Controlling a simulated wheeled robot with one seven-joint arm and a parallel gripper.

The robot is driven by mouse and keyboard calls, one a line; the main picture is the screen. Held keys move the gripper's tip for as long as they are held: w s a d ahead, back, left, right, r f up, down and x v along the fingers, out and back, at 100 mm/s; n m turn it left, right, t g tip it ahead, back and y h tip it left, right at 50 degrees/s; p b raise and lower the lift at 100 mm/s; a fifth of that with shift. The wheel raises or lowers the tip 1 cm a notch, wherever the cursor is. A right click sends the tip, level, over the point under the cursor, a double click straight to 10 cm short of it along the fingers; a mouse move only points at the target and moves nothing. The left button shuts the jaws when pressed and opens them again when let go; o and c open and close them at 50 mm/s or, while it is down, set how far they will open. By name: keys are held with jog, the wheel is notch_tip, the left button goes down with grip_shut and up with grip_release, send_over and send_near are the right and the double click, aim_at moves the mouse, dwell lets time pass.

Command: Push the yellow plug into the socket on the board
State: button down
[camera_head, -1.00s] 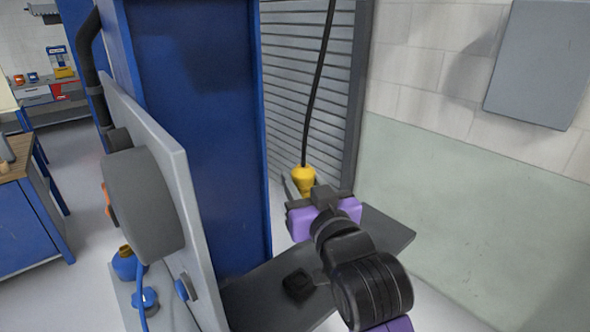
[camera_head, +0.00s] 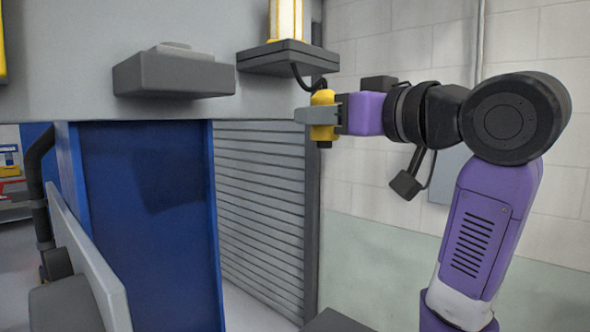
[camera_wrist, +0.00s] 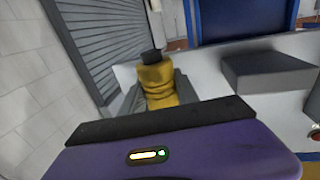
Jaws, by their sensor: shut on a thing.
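The yellow plug (camera_head: 322,101) is held between the fingers of my gripper (camera_head: 318,116), which is shut on it. The plug stands roughly upright, its dark end pointing down and its black cord rising behind to a dark bracket. In the wrist view the plug (camera_wrist: 157,83) sits between the two grey fingers, with its black end away from the palm. A light grey board (camera_head: 85,255) stands at lower left, well apart from the plug. I cannot make out a socket opening on it.
A grey overhead panel (camera_head: 60,88) carries a dark grey box (camera_head: 173,77) and a dark bracket (camera_head: 287,57) under a lit lamp (camera_head: 286,18), close to my gripper. A blue cabinet (camera_head: 145,225) and a slatted shutter (camera_head: 258,200) stand below.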

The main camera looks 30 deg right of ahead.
jog(key=s+r+n+g+y, duration=0.1)
jog(key=s+r+n+y, duration=0.15)
jog(key=r, duration=0.65)
jog(key=s+r+n+g+y, duration=0.15)
jog(key=r+y, duration=0.25)
jog(key=r, duration=0.4)
jog(key=w+a+r+n+y, duration=0.1)
jog(key=w+a+r, duration=0.2)
jog(key=w+a, duration=0.35)
jog(key=w+a+r+n+y, duration=0.1)
jog(key=w+a+r, duration=0.2)
jog(key=a, duration=0.6)
jog(key=shift+n+g+y, duration=0.4)
jog(key=shift+g+y, duration=0.15)
jog(key=shift+g, duration=0.3)
jog(key=shift+s+a+f, duration=0.1)
jog(key=shift+a+f, duration=0.7)
jog(key=shift+f, duration=0.7)
jog(key=shift+a+f, duration=0.8)
jog(key=shift+f, duration=0.7)
jog(key=shift+s+a+f, duration=0.1)
jog(key=shift+a+f, duration=0.7)
jog(key=shift+f, duration=0.7)
jog(key=shift+p, duration=0.3)
jog(key=shift+f+b, duration=0.55)
jog(key=shift+f, duration=0.25)
